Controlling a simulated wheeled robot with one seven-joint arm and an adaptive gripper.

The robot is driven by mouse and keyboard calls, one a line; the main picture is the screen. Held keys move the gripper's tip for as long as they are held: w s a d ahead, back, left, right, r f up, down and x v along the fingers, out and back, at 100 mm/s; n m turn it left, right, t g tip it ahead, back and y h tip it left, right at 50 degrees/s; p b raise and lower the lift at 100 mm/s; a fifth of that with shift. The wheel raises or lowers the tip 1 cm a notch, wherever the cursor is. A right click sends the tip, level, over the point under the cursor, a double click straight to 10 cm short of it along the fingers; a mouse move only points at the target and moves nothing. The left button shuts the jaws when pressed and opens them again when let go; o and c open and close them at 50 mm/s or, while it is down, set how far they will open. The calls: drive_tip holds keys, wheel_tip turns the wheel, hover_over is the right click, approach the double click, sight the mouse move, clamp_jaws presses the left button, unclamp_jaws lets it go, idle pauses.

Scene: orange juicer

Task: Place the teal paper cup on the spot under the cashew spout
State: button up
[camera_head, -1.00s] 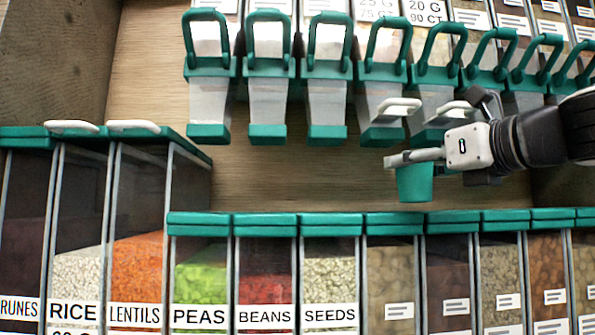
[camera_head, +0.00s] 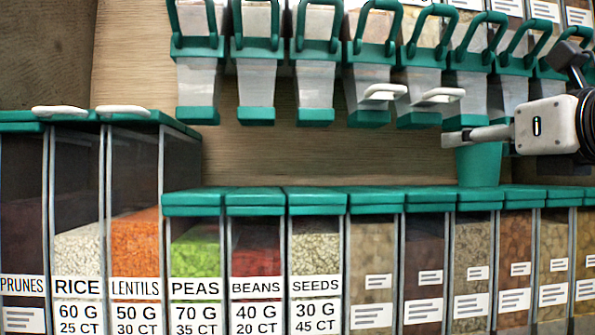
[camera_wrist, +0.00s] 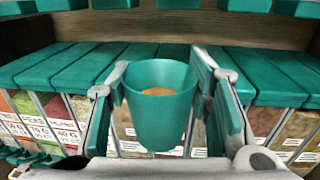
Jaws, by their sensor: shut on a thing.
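The teal paper cup (camera_head: 479,166) is upright in my gripper (camera_head: 478,137), in front of the spout row and just above the lids of the lower bins. In the wrist view the cup (camera_wrist: 160,112) sits between the two fingers of my gripper (camera_wrist: 161,88), which are shut on its sides. Its open mouth faces up, and a brown-orange patch shows inside. The spouts (camera_head: 314,92) hang in a row with teal bottoms and teal handles. I cannot read a cashew label, so I cannot tell which spout is the cashew one.
Lower bins with teal lids (camera_head: 313,201) fill the front. Taller bins (camera_head: 110,116) stand at the left. White levers (camera_head: 384,92) stick out from two spouts near my gripper. A strip of bare wooden back wall (camera_head: 300,160) shows between spouts and bins.

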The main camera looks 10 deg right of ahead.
drive_tip(key=shift+s+d+m+h, duration=0.3)
drive_tip(key=shift+d+m+h, duration=0.1)
drive_tip(key=shift+h, duration=0.3)
drive_tip(key=shift+w+d+f, duration=0.15)
drive_tip(key=shift+f, duration=0.05)
drive_tip(key=shift+h, duration=0.3)
drive_tip(key=w+b, duration=0.1)
drive_tip(key=w, duration=1.6)
drive_tip(key=shift+w+f, duration=0.15)
drive_tip(key=shift+w, duration=0.2)
drive_tip(key=shift+w+d+f+b, duration=0.1)
drive_tip(key=shift+f+b, duration=0.15)
drive_tip(key=shift+b, duration=0.05)
drive_tip(key=shift+f, duration=0.2)
drive_tip(key=o, duration=1.2)
drive_tip(key=shift+o, duration=0.3)
